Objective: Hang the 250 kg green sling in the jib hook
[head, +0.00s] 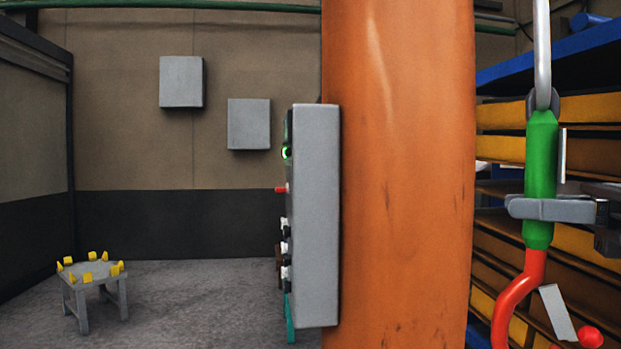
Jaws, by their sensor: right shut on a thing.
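The jib hook has a green body (541,150), a red curved hook (512,300) below it and a grey latch plate (557,311). It hangs upright from a grey ring and a pale rod at the right of the head view. My right gripper (540,208) comes in from the right and is shut on the lower part of the green body. I see no sling in the red hook; its lowest part is cut off by the frame. A thin teal-green strip (290,318) shows under a grey panel; I cannot tell if it is a sling. My left gripper is out of view.
A thick orange column (405,180) stands left of the hook. The grey panel (316,215) with small fittings is beside it. Shelving with yellow-brown fronts (502,149) is behind the hook. A grey stool-like stand (92,274) with yellow pieces stands on open floor.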

